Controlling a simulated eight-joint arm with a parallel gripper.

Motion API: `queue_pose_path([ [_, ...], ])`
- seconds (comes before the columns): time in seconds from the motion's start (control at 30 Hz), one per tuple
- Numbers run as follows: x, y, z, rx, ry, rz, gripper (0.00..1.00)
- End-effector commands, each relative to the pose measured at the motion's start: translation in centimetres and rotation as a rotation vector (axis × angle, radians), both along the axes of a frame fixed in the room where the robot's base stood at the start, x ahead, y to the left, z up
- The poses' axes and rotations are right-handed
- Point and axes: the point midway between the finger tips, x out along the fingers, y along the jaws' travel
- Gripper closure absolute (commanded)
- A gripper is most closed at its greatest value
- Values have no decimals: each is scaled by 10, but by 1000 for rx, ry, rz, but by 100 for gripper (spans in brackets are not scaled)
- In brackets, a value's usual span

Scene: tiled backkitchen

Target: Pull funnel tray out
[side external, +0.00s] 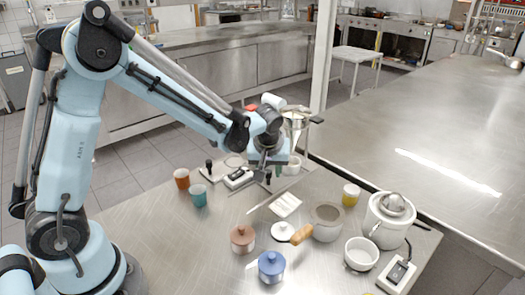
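A metal funnel-shaped vessel (297,121) stands behind my gripper in the side external view. Its lower part is largely hidden by my arm. A flat grey plate (284,188) lies on the table below and beside my gripper; I cannot tell whether it is the funnel tray. My gripper (266,178) points down close above this area. Its dark fingers are small and partly hidden, so I cannot tell whether they are open or touch anything.
A small white switch box (238,178) is left of my gripper, with orange (182,179) and teal (198,195) cups further left.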

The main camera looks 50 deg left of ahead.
Motion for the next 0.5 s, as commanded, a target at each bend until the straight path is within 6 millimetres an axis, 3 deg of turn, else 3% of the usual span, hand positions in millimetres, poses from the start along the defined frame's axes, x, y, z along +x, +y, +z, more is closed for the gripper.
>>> queue_pose_path([
  [0.03,0,0,0,0,0,0,69],
  [0.23,0,0,0,0,0,0,99],
  [0.5,0,0,0,0,0,0,100],
])
